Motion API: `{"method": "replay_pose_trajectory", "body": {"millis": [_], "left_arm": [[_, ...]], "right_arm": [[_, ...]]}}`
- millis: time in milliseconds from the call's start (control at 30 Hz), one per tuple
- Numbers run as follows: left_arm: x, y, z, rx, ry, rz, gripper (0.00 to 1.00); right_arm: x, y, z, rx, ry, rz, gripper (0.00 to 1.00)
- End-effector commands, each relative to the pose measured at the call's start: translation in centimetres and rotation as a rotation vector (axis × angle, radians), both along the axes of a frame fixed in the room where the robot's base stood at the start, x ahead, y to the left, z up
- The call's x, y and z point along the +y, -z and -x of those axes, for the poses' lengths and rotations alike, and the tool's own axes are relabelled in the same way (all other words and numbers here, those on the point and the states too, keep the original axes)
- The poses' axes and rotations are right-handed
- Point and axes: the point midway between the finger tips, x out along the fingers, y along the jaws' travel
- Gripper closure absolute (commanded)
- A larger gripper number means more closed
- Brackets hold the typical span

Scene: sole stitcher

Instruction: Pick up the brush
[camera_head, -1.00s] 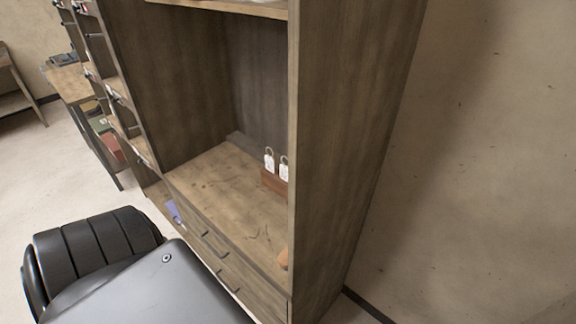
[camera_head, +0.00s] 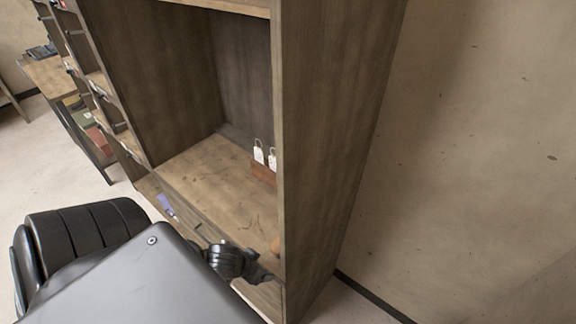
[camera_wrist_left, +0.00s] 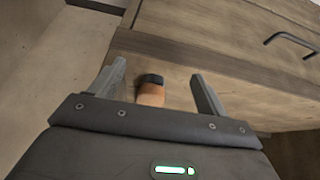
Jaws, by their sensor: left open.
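The brush (camera_head: 276,246) shows in the head view as a small orange-brown piece on the cabinet's wooden shelf, at the front right by the side panel, which partly hides it. In the left wrist view an orange-brown end with a black band, likely the brush (camera_wrist_left: 151,91), lies between the fingers. My left gripper (camera_head: 262,275) is at the shelf's front edge, just below the brush in the head view. In the left wrist view my left gripper (camera_wrist_left: 158,70) is open, with a finger on each side of the brush and gaps beside it. My right gripper is not in view.
The cabinet's right side panel (camera_head: 325,150) stands close to my left gripper. A brown box with white tags (camera_head: 262,172) sits further back on the shelf. A drawer handle (camera_wrist_left: 290,43) shows in the left wrist view. The middle of the shelf is clear.

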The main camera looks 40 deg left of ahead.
Motion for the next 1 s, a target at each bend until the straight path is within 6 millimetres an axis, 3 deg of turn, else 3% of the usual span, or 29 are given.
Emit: {"method": "replay_pose_trajectory", "body": {"millis": [100,367,800,1000], "left_arm": [[0.0,-2.2,0.1,-0.027,0.003,-0.022,0.24],[0.1,-3.0,-0.3,-0.037,0.002,-0.031,0.24],[0.2,-3.0,-9.0,-0.039,0.001,-0.029,0.24],[0.2,-2.9,-10.9,-0.036,0.002,-0.03,0.24]], "right_arm": [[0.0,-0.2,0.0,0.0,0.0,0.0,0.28],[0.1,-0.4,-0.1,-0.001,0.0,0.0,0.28],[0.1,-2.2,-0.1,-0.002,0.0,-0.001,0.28],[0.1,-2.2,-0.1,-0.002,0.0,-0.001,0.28]]}}
